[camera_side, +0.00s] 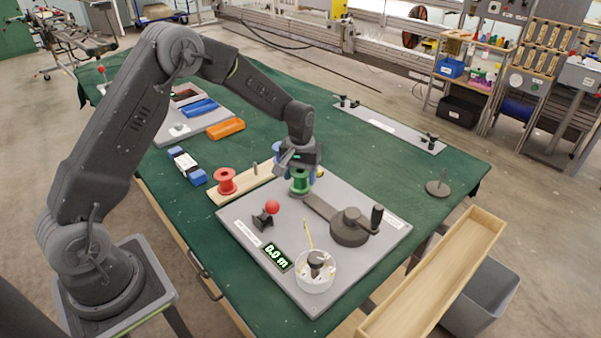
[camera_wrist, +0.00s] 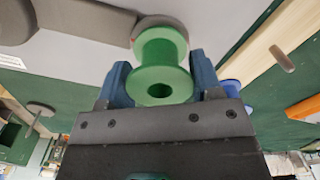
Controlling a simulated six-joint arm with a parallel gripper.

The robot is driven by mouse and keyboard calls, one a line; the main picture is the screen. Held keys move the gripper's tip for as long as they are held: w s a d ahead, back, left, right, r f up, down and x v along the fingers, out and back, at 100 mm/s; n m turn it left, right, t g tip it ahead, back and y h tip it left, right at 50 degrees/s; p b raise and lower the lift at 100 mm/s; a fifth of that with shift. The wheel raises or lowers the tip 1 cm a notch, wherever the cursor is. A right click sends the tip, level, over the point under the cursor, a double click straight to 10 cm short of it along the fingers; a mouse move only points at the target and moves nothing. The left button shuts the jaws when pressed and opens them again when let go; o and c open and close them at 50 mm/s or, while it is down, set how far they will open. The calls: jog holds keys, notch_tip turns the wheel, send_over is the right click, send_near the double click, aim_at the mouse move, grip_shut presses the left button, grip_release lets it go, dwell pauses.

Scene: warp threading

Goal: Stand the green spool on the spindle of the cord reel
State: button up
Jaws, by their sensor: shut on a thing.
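The dark reel arm (camera_wrist: 75,18) runs up to behind the spool there. The spindle is hidden, and I cannot tell whether the spool is around it or above it.
A red spool (camera_side: 225,181) stands on a wooden board (camera_side: 241,183) with a bare peg (camera_side: 255,168). A wooden trough (camera_side: 432,275) lies along the right.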

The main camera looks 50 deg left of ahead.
jog(key=shift+f, duration=0.25)
jog(key=o, duration=0.9)
notch_tip(320, 180, up, 14)
jog(key=s+d+r+m+t, duration=0.3)
jog(key=s+d+r, duration=0.2)
jog(key=s+r, duration=0.6)
jog(key=s+d+f+m+t, duration=0.1)
jog(key=s+d+m+t, duration=0.1)
jog(key=s, duration=1.5)
jog(key=shift+s+d+m+t, duration=0.3)
jog(key=shift+s+d+m, duration=0.05)
jog(key=shift+d+m, duration=0.15)
